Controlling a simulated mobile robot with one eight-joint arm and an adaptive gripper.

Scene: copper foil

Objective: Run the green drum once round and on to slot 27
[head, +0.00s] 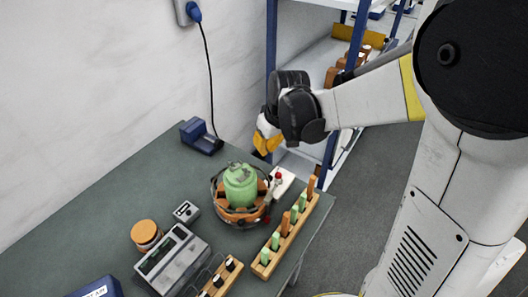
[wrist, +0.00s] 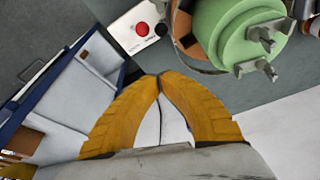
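The green drum (head: 240,190) sits upright in a round orange and dark metal holder (head: 222,208) on the bench. In the wrist view the drum (wrist: 225,28) is at the top right, with grey prongs sticking out of its end. No slot numbers are readable, so I cannot tell which is slot 27. My gripper (head: 266,146) is above and behind the drum, near the bench's far edge and clear of the drum. In the wrist view its yellow fingertips (wrist: 160,77) meet with nothing between them.
A white box with a red button (head: 279,178) stands right beside the holder. A wooden rack (head: 290,232) with green and orange pegs is at the right bench edge. Grey instruments (head: 172,262) and an orange-lidded jar (head: 146,234) stand left. Blue-posted shelving (head: 271,40) rises behind my gripper.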

